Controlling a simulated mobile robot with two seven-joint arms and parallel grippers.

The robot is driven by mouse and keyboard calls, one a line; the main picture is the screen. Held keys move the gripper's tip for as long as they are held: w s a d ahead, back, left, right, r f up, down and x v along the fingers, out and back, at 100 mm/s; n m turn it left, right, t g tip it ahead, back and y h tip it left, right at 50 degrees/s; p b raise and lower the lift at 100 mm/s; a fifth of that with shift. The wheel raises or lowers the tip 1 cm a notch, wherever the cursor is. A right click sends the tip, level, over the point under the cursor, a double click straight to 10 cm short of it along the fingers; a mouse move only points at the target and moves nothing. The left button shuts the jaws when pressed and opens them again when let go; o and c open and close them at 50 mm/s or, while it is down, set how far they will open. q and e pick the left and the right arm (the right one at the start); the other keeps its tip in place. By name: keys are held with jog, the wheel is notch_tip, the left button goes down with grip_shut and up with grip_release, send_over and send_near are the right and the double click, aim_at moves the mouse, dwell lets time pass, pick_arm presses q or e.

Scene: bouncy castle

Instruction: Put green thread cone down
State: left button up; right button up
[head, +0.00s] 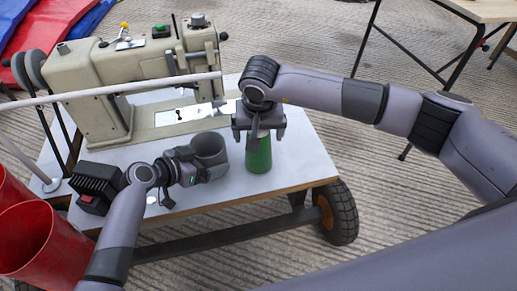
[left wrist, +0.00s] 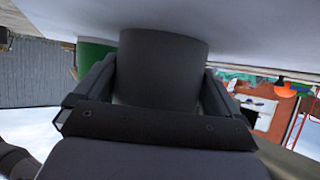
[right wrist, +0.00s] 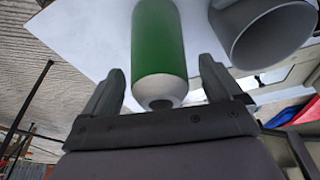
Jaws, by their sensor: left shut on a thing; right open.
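The green thread cone (head: 259,158) stands upright on the white table, near its front right edge. My right gripper (head: 258,127) is above it, pointing down. In the right wrist view the cone (right wrist: 158,40) with its pale, hollow tip lies between the spread fingers (right wrist: 160,85), with gaps on both sides. My left gripper (head: 192,163) is shut on a grey hollow cup (head: 209,148) beside the cone. The cup fills the jaws in the left wrist view (left wrist: 160,65), with the green cone (left wrist: 93,55) partly hidden behind it.
A beige sewing machine (head: 125,75) stands at the back of the wheeled table (head: 300,160). Red buckets (head: 40,240) stand at the lower left. The table's right end is clear.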

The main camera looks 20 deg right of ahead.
jog(key=shift+w+f, duration=0.15)
jog(key=shift+f, duration=0.35)
jog(key=c, duration=1.7)
notch_tip(320, 180, up, 10)
jog(key=shift+r, duration=0.1)
pick_arm(q)
jog(key=o, duration=0.4)
